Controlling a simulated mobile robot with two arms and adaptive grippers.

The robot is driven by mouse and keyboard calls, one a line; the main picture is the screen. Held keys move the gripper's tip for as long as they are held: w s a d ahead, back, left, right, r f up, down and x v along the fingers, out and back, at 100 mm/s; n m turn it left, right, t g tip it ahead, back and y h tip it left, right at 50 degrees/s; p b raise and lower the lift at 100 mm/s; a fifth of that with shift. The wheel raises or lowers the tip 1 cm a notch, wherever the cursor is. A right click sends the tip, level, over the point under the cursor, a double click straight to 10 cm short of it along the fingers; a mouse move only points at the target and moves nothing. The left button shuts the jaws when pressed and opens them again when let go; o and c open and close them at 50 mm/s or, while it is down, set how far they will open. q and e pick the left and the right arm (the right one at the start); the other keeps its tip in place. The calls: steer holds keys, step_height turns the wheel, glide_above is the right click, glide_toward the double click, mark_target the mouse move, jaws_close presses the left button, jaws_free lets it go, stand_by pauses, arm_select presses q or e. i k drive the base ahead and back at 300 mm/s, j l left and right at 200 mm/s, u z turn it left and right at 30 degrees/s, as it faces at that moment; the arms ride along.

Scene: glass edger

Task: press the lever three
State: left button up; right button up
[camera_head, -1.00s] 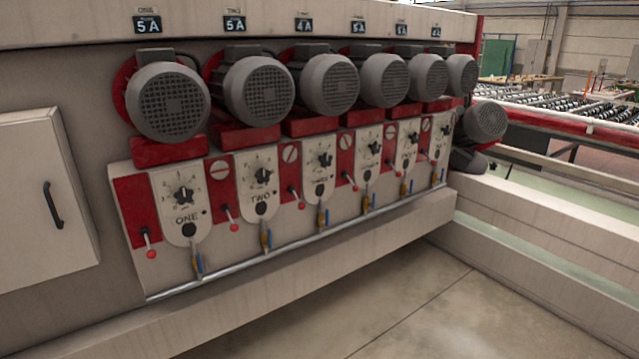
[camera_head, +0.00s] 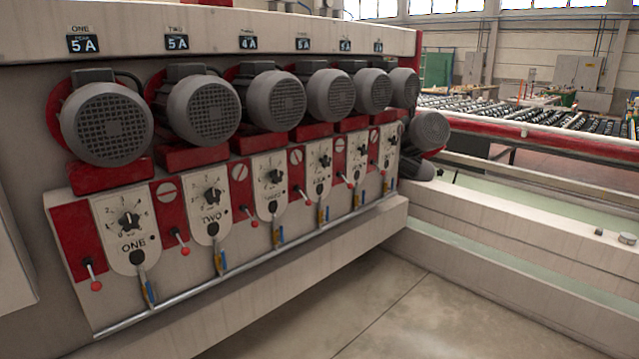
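A row of dial panels runs along the machine front, each with a small red-knobbed lever on the red strip at its left. The third panel (camera_head: 271,178) has a dial and a label too small to read clearly. The third lever from the left (camera_head: 254,222) hangs down between panel two (camera_head: 211,208) and the third panel. The first lever (camera_head: 95,284) and second lever (camera_head: 184,249) hang in the same way. Neither of my grippers shows in this view.
Several grey motors (camera_head: 114,124) stick out above the panels. A pipe (camera_head: 190,291) with blue and yellow valve handles runs below them. A long beige ledge (camera_head: 300,268) juts out underneath. Bare concrete floor (camera_head: 385,310) lies in front, and a beige rail (camera_head: 500,225) bounds it at right.

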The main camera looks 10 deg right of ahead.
mark_target(254, 224)
steer(key=i+u, duration=0.15)
steer(key=i, duration=0.9)
steer(key=i+l+u, duration=0.2)
steer(key=i, duration=0.9)
